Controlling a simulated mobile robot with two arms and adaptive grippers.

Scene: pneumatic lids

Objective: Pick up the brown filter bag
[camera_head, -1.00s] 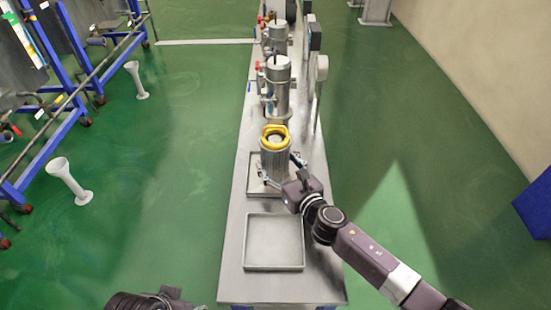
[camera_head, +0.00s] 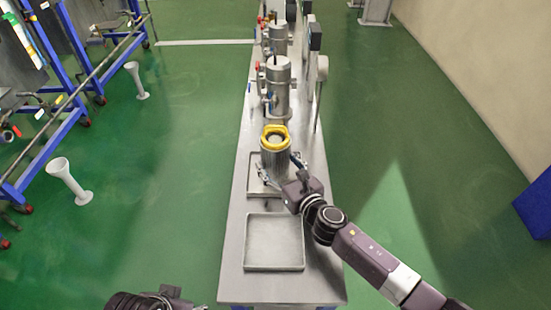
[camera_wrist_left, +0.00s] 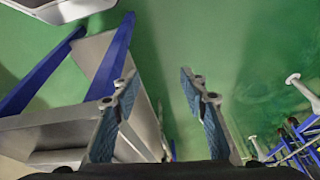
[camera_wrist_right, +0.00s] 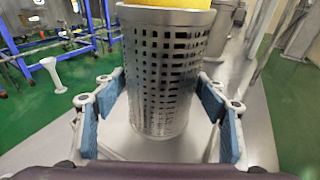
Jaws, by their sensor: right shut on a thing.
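A perforated metal basket (camera_head: 275,160) with a yellow ring (camera_head: 275,134) on its top stands upright over the far tray on the bench. I cannot make out a brown bag; the inside of the ring is too small to read. In the right wrist view the basket (camera_wrist_right: 163,75) stands between the blue finger pads, with the yellow ring (camera_wrist_right: 170,3) cut off at the top. My left gripper (camera_wrist_left: 158,105) is open and empty, away from the bench top.
The far tray (camera_head: 254,180) is partly hidden by the basket and my right gripper. An empty near tray (camera_head: 273,243) lies on the steel bench (camera_head: 232,260). Metal filter housings (camera_head: 278,85) stand further back. Green floor is open on both sides, with blue racks at left.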

